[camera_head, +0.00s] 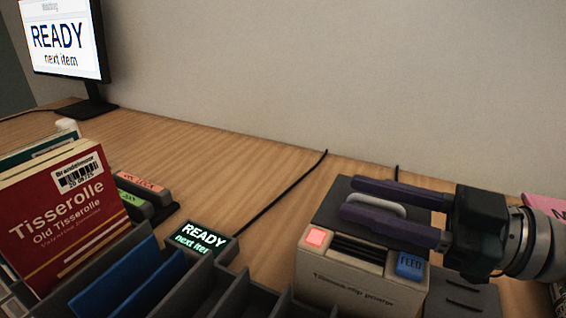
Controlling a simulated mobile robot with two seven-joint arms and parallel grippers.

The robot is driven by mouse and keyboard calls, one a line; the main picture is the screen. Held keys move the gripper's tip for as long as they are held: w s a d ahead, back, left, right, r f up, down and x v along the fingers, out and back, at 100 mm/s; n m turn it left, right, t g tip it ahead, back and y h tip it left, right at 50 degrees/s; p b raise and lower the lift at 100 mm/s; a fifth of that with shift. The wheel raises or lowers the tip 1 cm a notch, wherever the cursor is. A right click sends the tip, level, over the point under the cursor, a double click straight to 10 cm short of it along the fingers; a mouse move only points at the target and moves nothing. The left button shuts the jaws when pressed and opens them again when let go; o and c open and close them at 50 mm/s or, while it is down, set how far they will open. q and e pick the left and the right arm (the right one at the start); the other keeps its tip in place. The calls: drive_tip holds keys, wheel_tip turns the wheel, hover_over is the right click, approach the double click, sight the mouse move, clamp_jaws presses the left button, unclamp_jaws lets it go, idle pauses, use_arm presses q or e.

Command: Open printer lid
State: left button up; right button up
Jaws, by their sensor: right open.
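The ticket printer (345,292) stands at the lower right, a beige box with a red-lit button, dark slots and a blue FEED button on its front. Its dark lid (330,212) lies on top and looks shut. A pale grey handle (384,201) sits on the lid. My right gripper (349,197) reaches in from the right, with its purple fingers apart. One finger is behind the handle and one in front of it; I cannot tell whether either touches it. The fingers hide part of the lid. My left gripper is out of view.
A red book (70,215) stands in a grey rack at left, beside blue dividers (115,275). A small READY display (203,240) is left of the printer. A monitor (65,40) stands at the back left. The wooden tabletop (215,160) is clear towards the wall.

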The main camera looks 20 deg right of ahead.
clamp_jaws()
idle(1.4)
